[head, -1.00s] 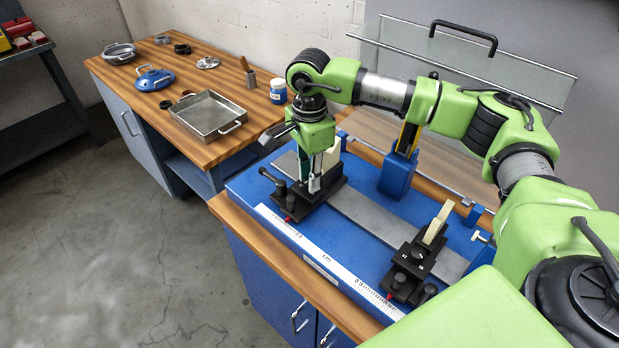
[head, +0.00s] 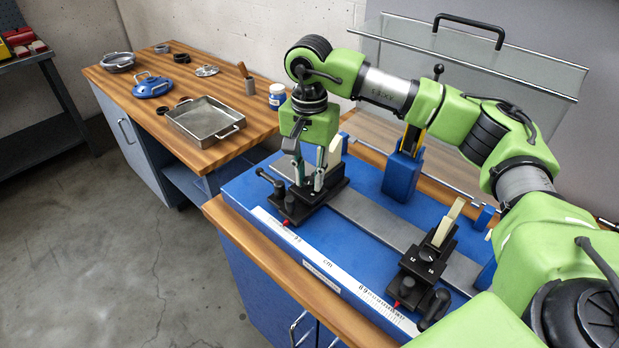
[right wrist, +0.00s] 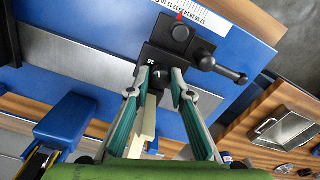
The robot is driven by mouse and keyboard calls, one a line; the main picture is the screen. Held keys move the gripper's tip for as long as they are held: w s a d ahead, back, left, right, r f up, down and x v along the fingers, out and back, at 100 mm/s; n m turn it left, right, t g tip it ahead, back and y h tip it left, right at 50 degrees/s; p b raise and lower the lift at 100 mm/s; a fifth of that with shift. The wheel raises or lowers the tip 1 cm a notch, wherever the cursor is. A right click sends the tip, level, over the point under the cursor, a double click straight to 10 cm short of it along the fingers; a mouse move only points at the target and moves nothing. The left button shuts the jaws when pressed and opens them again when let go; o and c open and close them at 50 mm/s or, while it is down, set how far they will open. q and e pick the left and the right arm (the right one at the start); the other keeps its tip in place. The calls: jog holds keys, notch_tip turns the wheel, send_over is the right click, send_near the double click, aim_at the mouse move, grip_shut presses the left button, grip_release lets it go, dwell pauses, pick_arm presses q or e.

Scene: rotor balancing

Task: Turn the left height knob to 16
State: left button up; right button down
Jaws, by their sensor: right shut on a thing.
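In the head view the fingers hide the knob. My left gripper is not in view.
A cream upright piece (head: 335,152) stands right behind the fingers. A black clamp lever (head: 268,178) sticks out left of the block. The right support block (head: 425,262) has its own knob and cream piece. A blue post (head: 402,177) stands behind the rail.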

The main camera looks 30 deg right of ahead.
aim_at(309, 180)
jog(key=shift+r, duration=0.1)
dwell(0.3)
jog(key=c, duration=1.8)
grip_release()
notch_tip(309, 180, up, 12)
